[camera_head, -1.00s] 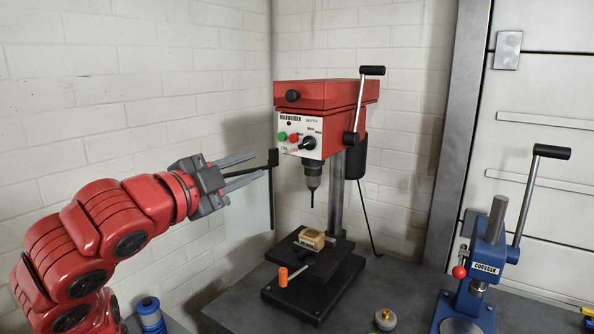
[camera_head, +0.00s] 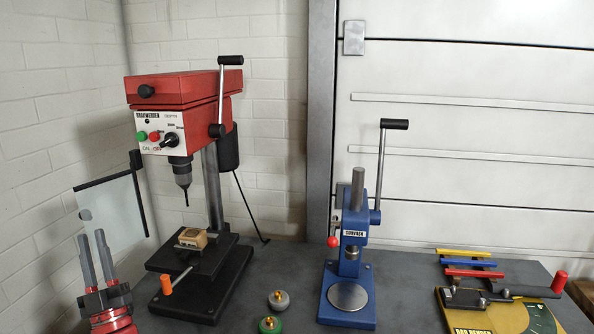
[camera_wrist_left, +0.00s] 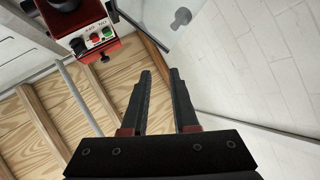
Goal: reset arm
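My left gripper (camera_head: 93,240) is at the lower left of the head view, its two grey fingers pointing up and apart with nothing between them. It stands beside the red drill press (camera_head: 185,90), in front of the clear guard panel (camera_head: 115,215). In the left wrist view the open fingers (camera_wrist_left: 160,75) show from behind, with the red press head (camera_wrist_left: 95,35) at the upper left. My right gripper is in neither view.
A wooden block (camera_head: 192,238) sits on the press table. A blue arbor press (camera_head: 350,260), two round knobs (camera_head: 278,299) and a yellow bar bender (camera_head: 500,312) stand on the grey bench (camera_head: 405,270). Several coloured bars (camera_head: 465,262) lie at the right.

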